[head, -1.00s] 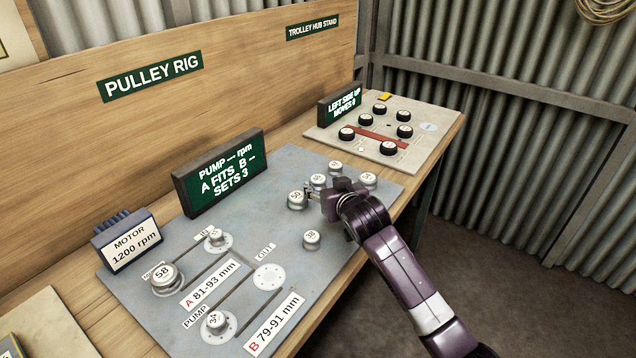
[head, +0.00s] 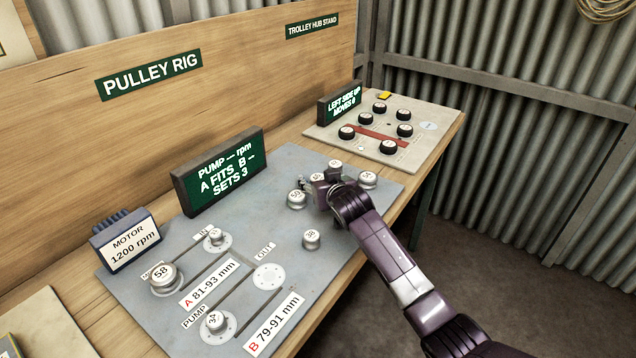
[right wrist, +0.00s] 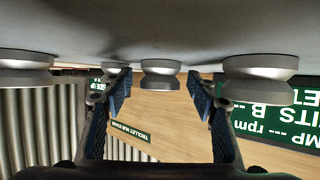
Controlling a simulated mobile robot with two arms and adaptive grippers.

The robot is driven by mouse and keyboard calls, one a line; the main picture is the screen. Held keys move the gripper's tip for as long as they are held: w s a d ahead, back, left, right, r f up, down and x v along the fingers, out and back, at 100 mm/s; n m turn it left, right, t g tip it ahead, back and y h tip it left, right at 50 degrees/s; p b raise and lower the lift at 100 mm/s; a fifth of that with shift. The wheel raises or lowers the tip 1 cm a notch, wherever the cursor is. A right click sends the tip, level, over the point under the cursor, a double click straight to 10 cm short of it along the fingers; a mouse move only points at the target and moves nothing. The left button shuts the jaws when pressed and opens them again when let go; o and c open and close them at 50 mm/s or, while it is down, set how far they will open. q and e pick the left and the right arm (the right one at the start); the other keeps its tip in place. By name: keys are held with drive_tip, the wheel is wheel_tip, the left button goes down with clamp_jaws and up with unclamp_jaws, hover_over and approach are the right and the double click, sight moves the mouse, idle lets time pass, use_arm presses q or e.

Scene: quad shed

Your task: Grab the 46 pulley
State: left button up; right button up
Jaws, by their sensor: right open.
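Several grey pulleys with white numbered tops stand at the far end of the grey rig board (head: 262,180). I cannot read 46 on any of them. My right gripper (head: 308,184) is open and low among them, largely covering the spot between the pulley that seems to read 50 (head: 297,199) and the back pulley (head: 336,167). In the upside-down right wrist view, a pulley (right wrist: 160,73) shows between the open fingers (right wrist: 160,92), apparently beyond the tips. Two larger-looking pulleys flank the fingers there. My left gripper is out of view.
A pulley marked 38 (head: 311,240) stands nearer, and another (head: 368,180) is right of my gripper. The pump display (head: 220,172) and motor block (head: 126,241) stand along the back. The trolley hub board (head: 420,122) lies beyond.

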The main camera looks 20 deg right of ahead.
drive_tip(key=c, duration=1.3)
drive_tip(key=shift+r, duration=0.1)
